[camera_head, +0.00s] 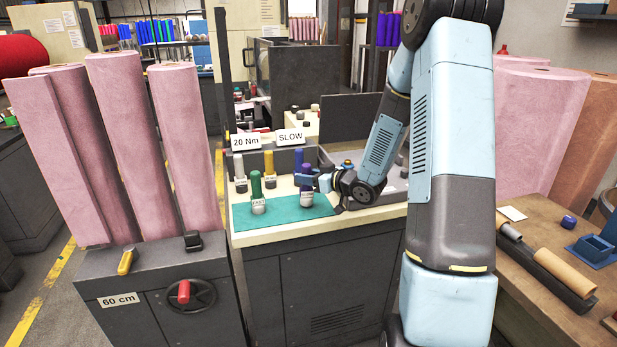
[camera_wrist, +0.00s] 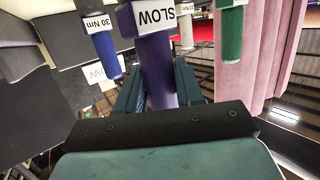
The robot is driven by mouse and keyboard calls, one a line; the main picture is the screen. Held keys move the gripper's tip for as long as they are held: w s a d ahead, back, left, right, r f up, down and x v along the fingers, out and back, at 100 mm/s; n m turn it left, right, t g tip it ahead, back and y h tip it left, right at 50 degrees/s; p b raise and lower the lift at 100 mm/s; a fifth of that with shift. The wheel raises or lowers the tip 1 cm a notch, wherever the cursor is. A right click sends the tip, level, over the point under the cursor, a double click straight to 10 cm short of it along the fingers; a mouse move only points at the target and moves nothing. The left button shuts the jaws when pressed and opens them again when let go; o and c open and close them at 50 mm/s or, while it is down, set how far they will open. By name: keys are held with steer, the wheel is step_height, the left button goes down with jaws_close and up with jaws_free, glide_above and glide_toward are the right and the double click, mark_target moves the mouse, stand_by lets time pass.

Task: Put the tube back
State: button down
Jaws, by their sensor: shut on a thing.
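A purple tube (camera_head: 306,178) with a white collar marked SLOW is held upright at the teal mat (camera_head: 285,219); I cannot tell whether its base touches. My gripper (camera_head: 314,180) is shut on its shaft from the right. In the wrist view the purple tube (camera_wrist: 155,52) sits between both fingers (camera_wrist: 157,85), upside down in the picture. A green tube (camera_head: 256,187) with a white collar stands on the mat to the left. Behind are a grey tube (camera_head: 239,168), a yellow tube (camera_head: 269,163) and a blue tube (camera_head: 298,160), marked 30 Nm in the wrist view (camera_wrist: 107,52).
Tall pink rolls (camera_head: 130,145) rise on a dark cabinet at the left. A grey tray (camera_head: 392,183) lies right of my gripper. The mat's front between the tubes is clear.

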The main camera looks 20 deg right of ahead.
steer(key=shift+f, duration=0.45)
stand_by(0.5)
steer(key=c, duration=0.6)
jaws_free()
steer(key=shift+c, duration=0.2)
steer(key=shift+s+d, duration=0.1)
steer(key=v, duration=1.3)
steer(key=shift+s+d, duration=0.2)
